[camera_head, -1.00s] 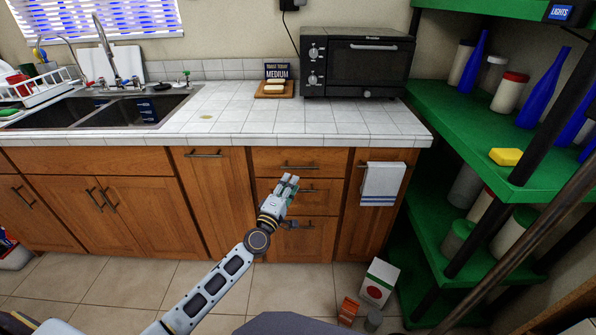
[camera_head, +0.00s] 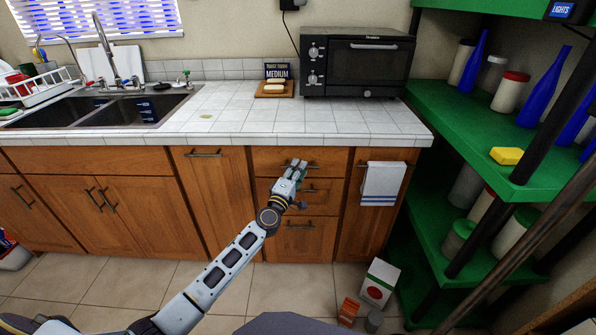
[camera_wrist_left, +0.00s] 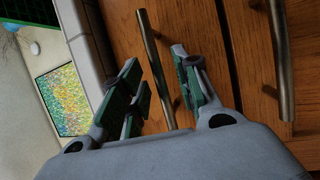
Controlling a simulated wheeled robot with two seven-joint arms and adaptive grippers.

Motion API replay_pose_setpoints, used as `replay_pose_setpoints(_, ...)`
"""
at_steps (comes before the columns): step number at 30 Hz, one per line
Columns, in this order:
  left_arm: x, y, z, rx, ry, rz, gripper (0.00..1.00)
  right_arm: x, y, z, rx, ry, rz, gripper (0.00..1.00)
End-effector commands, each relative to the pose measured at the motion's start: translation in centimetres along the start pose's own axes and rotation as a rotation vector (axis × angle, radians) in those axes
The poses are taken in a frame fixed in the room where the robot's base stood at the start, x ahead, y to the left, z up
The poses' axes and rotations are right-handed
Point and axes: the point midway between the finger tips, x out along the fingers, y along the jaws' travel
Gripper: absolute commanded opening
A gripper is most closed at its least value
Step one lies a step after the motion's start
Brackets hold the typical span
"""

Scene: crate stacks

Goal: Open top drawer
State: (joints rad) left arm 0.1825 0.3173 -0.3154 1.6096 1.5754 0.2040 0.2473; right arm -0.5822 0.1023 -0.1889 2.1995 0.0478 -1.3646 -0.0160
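The top drawer (camera_head: 270,156) is the uppermost of three stacked wooden drawers under the counter, and it is closed. Its metal bar handle (camera_wrist_left: 158,72) runs between the fingers of my left gripper (camera_wrist_left: 160,88) in the left wrist view. In the head view my left gripper (camera_head: 296,167) is at the top drawer's front and covers part of the handle. The fingers are apart, one on each side of the handle, with gaps visible. My right gripper does not show.
A middle drawer (camera_head: 322,198) and a bottom drawer (camera_head: 305,241) lie below. A towel (camera_head: 382,183) hangs on the cabinet door to the right. Green shelves (camera_head: 460,120) stand at the right. A carton (camera_head: 379,282) and small containers stand on the floor.

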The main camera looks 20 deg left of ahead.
Motion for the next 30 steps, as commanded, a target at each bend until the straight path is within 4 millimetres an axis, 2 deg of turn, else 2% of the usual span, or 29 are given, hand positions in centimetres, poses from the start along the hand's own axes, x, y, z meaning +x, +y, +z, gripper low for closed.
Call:
replay_pose_setpoints(12,0.3,0.06,0.04,-0.001,-0.001,0.001,0.32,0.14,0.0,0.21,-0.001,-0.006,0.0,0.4)
replay_pose_setpoints(20,0.28,0.05,0.04,-0.001,-0.001,0.001,0.0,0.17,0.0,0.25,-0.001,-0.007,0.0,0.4)
replay_pose_setpoints(30,0.25,0.02,0.05,-0.001,-0.001,0.0,0.0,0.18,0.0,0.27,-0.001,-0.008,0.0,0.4)
